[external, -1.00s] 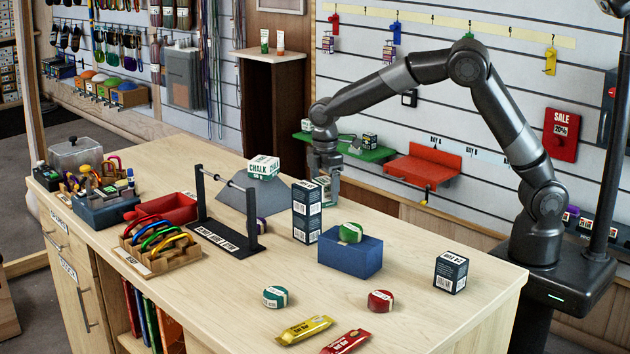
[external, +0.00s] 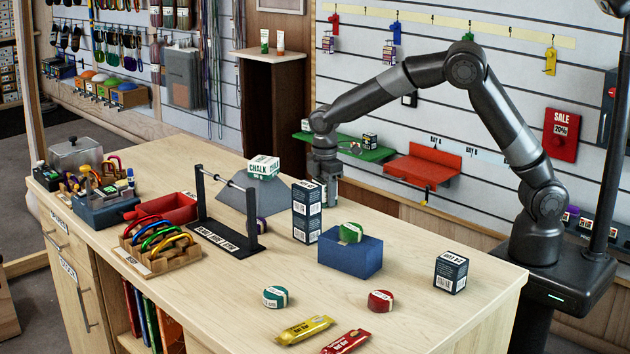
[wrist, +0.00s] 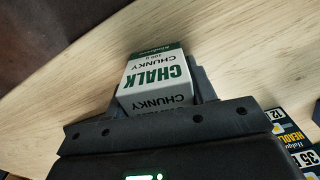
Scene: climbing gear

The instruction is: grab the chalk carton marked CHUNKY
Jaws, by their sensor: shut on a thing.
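The white chalk carton marked CHUNKY (wrist: 154,84), with green CHALK lettering and a dark green end, sits between the dark fingers of my gripper (wrist: 160,93) in the wrist view. The gripper is shut on it. In the external view my gripper (external: 327,192) is low at the counter's far side, just behind a tall dark stack of boxes (external: 306,212). The held carton cannot be made out there. Another white carton marked CHALK (external: 263,167) rests on a grey wedge (external: 236,196) to the left; its smaller print is unreadable.
Headlamp boxes (wrist: 288,128) show close to the gripper at the right of the wrist view. A blue block (external: 350,257) with a green roll stands in front of the stack. A black bar stand (external: 225,240) is to the left.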

